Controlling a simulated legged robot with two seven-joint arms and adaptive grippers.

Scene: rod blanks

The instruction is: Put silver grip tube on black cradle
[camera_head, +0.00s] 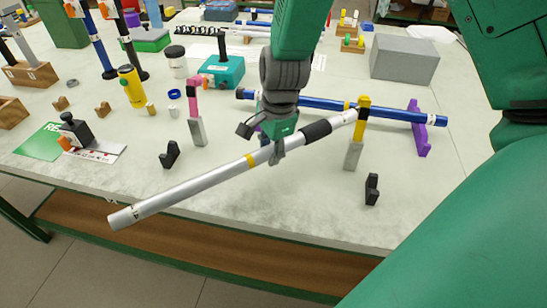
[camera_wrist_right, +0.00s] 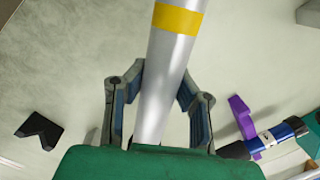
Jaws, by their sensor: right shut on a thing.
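A silver tube (camera_head: 190,187) with a black grip sleeve (camera_head: 316,131) and a yellow band hangs slantwise above the table, its lower left end near the front edge. My right gripper (camera_head: 272,151) is shut on the tube near its middle; in the right wrist view the tube (camera_wrist_right: 167,75) runs between the fingers (camera_wrist_right: 157,110). The black cradle is two separate notched blocks on the table, one left (camera_head: 169,155) and one right (camera_head: 371,190); both look empty. One black block also shows in the right wrist view (camera_wrist_right: 40,130). My left gripper is not in view.
A blue rod (camera_head: 400,115) lies behind the tube on a purple cradle (camera_head: 418,130). Pink-topped (camera_head: 195,110) and yellow-topped (camera_head: 358,135) uprights stand near the tube. A grey box (camera_head: 404,60) stands at the back right. The table front between the black blocks is clear.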

